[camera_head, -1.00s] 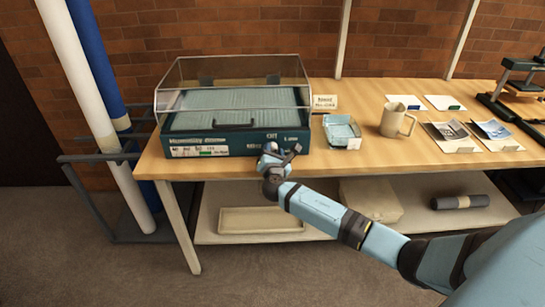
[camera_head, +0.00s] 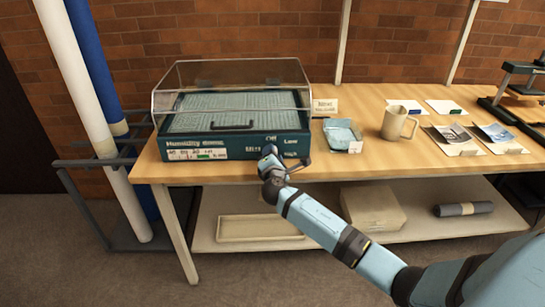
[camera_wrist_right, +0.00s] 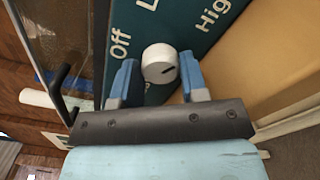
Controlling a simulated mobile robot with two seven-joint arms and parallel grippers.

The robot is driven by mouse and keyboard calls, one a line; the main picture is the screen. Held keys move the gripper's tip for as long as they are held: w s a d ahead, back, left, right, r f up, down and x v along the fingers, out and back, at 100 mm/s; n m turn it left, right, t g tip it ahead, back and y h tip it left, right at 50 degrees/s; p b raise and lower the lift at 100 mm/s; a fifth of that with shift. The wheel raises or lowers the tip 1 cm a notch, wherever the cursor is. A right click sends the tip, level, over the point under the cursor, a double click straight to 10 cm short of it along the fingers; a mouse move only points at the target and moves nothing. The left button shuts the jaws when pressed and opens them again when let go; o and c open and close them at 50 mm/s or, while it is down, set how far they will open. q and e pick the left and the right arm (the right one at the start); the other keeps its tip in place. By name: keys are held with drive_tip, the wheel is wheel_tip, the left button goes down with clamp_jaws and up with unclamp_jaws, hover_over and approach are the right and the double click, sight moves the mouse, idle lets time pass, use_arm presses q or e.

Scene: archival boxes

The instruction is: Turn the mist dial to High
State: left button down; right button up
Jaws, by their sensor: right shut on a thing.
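The humidity case (camera_head: 232,146) is a dark teal box with a clear lid on the table's left part. Its front panel bears Mist, Off and Low labels. My right gripper (camera_head: 268,152) is at the panel's right part and hides the dial in the head view. In the right wrist view the white mist dial (camera_wrist_right: 160,63) sits between the fingers of my right gripper (camera_wrist_right: 158,80), which is shut on it. The dial's dark mark points right and slightly up in that picture, on the side of the High label (camera_wrist_right: 215,14). My left gripper is out of view.
A blue tray (camera_head: 341,133), a small sign (camera_head: 325,107) and a beige mug (camera_head: 398,123) stand right of the case on the wooden table. Cards with pictures (camera_head: 452,135) lie farther right. A lower shelf holds a box (camera_head: 372,207) and a dark roll (camera_head: 463,209).

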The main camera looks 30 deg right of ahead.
drive_tip(key=o, duration=0.6)
drive_tip(key=shift+o, duration=0.3)
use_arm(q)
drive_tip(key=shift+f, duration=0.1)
use_arm(e)
drive_tip(key=shift+s, duration=0.1)
use_arm(q)
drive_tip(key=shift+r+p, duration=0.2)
drive_tip(key=shift+p, duration=0.4)
use_arm(e)
drive_tip(key=v, duration=1.3)
drive_tip(key=shift+s, duration=0.3)
drive_tip(key=shift+a, duration=0.15)
